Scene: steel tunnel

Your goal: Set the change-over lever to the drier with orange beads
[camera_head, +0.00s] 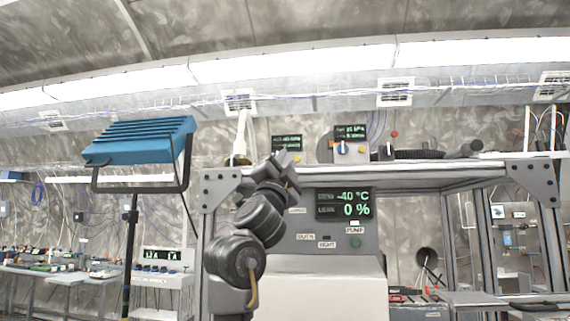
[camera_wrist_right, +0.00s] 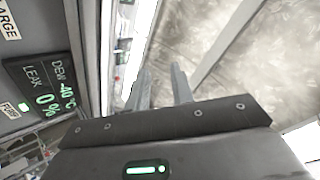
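A grey panel (camera_head: 290,243) stands at centre in the head view, with a dark display (camera_head: 343,203) reading -40 °C and 0 %. Small labels and a green button (camera_head: 356,243) sit below the display. The display also shows in the right wrist view (camera_wrist_right: 42,88). My right gripper (camera_head: 284,163) is raised in front of the panel's upper left, near the shelf edge. In the right wrist view its two fingers (camera_wrist_right: 160,88) are apart with nothing between them. I cannot make out the change-over lever or any orange beads; my right arm covers the panel's left part. My left gripper is not in view.
A steel frame (camera_head: 528,182) surrounds the panel, with a shelf above carrying small instruments (camera_head: 350,147). A blue lamp (camera_head: 140,140) on a stand is at the left. Benches with small parts (camera_head: 60,270) stand far left; another bench (camera_head: 470,300) is at the right.

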